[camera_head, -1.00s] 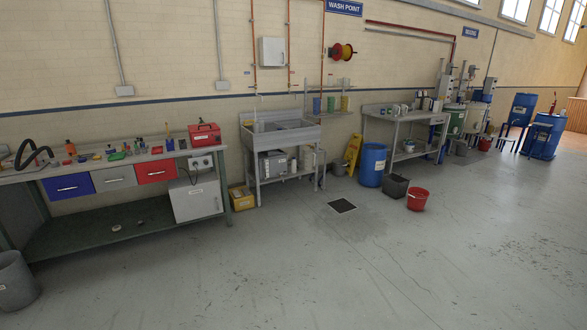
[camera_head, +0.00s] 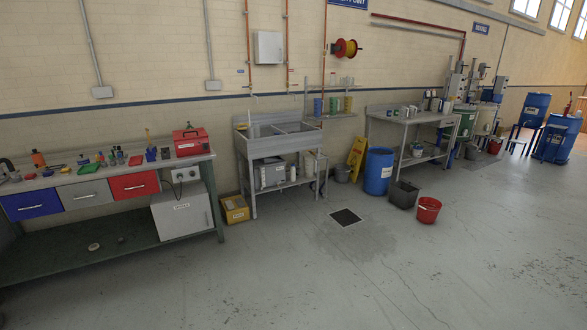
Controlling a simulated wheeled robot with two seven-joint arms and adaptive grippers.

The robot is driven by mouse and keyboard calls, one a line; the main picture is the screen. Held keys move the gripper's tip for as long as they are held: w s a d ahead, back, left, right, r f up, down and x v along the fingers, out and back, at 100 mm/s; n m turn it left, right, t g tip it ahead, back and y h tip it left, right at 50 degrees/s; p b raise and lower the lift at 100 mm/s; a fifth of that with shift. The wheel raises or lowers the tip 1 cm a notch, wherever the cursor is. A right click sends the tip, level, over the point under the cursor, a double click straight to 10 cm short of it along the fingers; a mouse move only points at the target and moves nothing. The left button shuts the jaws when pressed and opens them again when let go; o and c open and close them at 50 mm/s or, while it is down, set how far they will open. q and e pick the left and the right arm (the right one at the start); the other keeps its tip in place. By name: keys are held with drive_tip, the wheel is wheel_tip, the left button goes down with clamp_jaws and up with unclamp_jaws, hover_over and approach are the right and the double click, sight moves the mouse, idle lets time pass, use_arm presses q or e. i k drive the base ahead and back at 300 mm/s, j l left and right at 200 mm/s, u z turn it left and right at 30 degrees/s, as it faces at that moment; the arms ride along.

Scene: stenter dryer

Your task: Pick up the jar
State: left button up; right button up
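I cannot tell which object is the jar; the likely small containers are far off and small in view. Colored cups or jars (camera_head: 333,105) stand on the wall shelf above the sink, with clear glassware (camera_head: 333,81) on the tier above. Several small pale containers (camera_head: 405,111) stand on the grey metal table right of the sink. Small bottles and pots, one orange (camera_head: 38,159), stand on the workbench at the left. Neither of my grippers is in view.
The workbench (camera_head: 62,250) with drawers lines the left wall, beside a yellow box (camera_head: 235,210) and the sink (camera_head: 278,142). A blue drum (camera_head: 379,171), black crate (camera_head: 403,194) and red bucket (camera_head: 428,210) stand on the floor. The floor in front is clear, with a drain grate (camera_head: 345,217).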

sight(257, 133)
drive_tip(key=i, duration=4.4)
drive_tip(key=u, duration=0.5)
drive_tip(key=i, duration=0.3)
